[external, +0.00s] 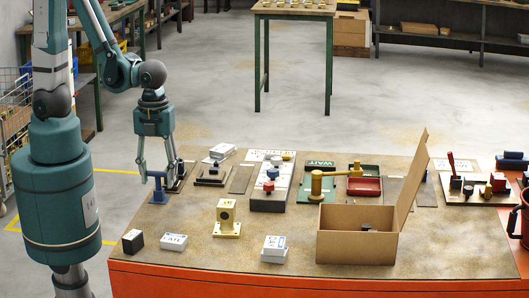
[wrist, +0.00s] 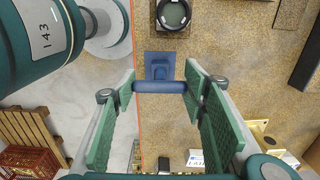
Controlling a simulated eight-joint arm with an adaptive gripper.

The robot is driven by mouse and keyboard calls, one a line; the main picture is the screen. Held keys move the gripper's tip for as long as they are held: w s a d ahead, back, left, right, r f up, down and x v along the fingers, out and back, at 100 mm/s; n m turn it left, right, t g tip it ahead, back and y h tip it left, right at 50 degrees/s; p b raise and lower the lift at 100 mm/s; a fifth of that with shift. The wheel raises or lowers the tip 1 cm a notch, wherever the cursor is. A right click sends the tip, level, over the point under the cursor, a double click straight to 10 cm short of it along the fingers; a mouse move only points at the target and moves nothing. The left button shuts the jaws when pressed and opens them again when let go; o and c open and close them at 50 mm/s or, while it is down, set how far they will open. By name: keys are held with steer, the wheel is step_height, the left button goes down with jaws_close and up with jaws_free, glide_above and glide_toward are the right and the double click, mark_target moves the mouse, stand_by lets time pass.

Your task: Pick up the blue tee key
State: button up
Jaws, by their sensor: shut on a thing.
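The blue tee key (external: 158,187) stands upright at the left end of the workbench, with its crossbar on top. In the wrist view its blue crossbar (wrist: 160,87) spans the gap between my fingers, above a flat blue base (wrist: 160,57). My gripper (external: 160,172) points down over it and is shut on the ends of the crossbar. In the wrist view my gripper (wrist: 161,86) has a green pad at each end of the bar. The base appears to be on or close to the bench top; I cannot tell whether it touches.
A dark round part (wrist: 173,13) on a dark plate is close by. A black block (external: 133,241), white boxes (external: 173,242) and a brass fixture (external: 227,220) stand along the front. An open cardboard box (external: 356,247) is farther right. The bench's left edge is close to the key.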

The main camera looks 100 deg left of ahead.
steer(key=shift+r, duration=0.15)
steer(key=shift+r+p, duration=1.05)
steer(key=shift+r, duration=3.75)
